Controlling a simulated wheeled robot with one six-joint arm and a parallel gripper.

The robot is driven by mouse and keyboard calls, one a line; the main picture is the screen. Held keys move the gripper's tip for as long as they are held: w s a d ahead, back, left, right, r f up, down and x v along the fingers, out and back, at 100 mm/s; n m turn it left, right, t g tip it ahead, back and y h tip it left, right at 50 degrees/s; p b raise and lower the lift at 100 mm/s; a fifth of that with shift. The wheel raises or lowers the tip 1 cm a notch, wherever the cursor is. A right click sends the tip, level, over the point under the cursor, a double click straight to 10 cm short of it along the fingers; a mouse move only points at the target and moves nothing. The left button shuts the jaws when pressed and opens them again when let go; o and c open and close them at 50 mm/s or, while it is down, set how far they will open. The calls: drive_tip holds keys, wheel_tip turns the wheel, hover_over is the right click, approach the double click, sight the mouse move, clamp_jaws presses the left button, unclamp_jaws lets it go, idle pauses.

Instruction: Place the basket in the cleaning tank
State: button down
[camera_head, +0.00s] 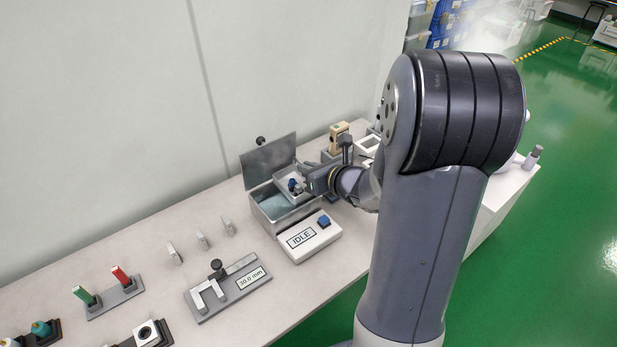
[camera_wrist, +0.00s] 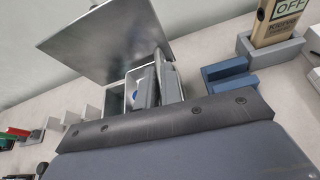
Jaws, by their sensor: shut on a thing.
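The cleaning tank (camera_head: 272,212) is a grey metal box on the bench with its lid (camera_head: 268,158) standing open; the lid also shows in the wrist view (camera_wrist: 105,40). A small light-grey basket (camera_head: 281,178) with something dark blue at it is over the tank's opening, and part of its wall shows in the wrist view (camera_wrist: 131,92). My gripper (camera_head: 301,187) is shut on the basket, reaching in from the right. In the wrist view my gripper's fingers (camera_wrist: 156,82) are close together at it. Whether the basket touches the tank floor is hidden.
A control box (camera_head: 305,240) reading IDLE with a blue button sits in front of the tank. A 30.0 mm gauge fixture (camera_head: 228,287) and small upright blocks (camera_head: 202,240) stand left. A beige tester (camera_head: 338,138) in a holder stands behind right. My arm hides the bench's right part.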

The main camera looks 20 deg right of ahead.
wheel_tip(320, 180, down, 4)
drive_tip(key=shift+r+b, duration=0.25)
drive_tip(key=shift+b, duration=0.1)
drive_tip(key=shift+f+b, duration=0.35)
drive_tip(key=shift+b, duration=0.1)
drive_tip(key=shift+f+b, duration=0.25)
drive_tip(key=shift+b, duration=0.1)
drive_tip(key=c, duration=1.6)
unclamp_jaws()
drive_tip(key=shift+s+f, duration=0.1)
drive_tip(key=shift+s, duration=0.05)
